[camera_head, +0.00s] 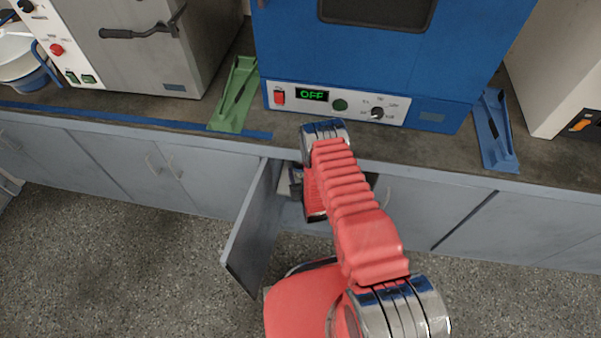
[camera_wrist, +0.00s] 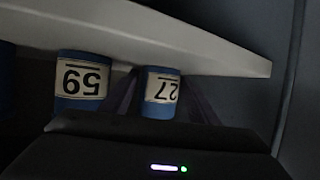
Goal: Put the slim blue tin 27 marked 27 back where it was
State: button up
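The slim blue tin 27 (camera_wrist: 162,92) has a pale label with its number upside down in the wrist view. The dark fingers of my gripper (camera_wrist: 161,88) are on either side of it. I cannot tell whether they press on it. The tin's end is at the edge of a pale shelf (camera_wrist: 215,56); whether it touches the shelf is unclear.
A blue tin marked 59 (camera_wrist: 82,82) stands beside tin 27, with part of another at the far left edge. The open cupboard door (camera_head: 252,228) is left of my arm. Above are the bench top (camera_head: 290,135) and a blue oven (camera_head: 345,55) reading OFF.

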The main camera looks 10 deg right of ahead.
jog(key=shift+o, duration=0.5)
jog(key=shift+r, duration=0.1)
jog(key=v, duration=1.2)
jog(key=shift+s, duration=0.2)
dwell(0.4)
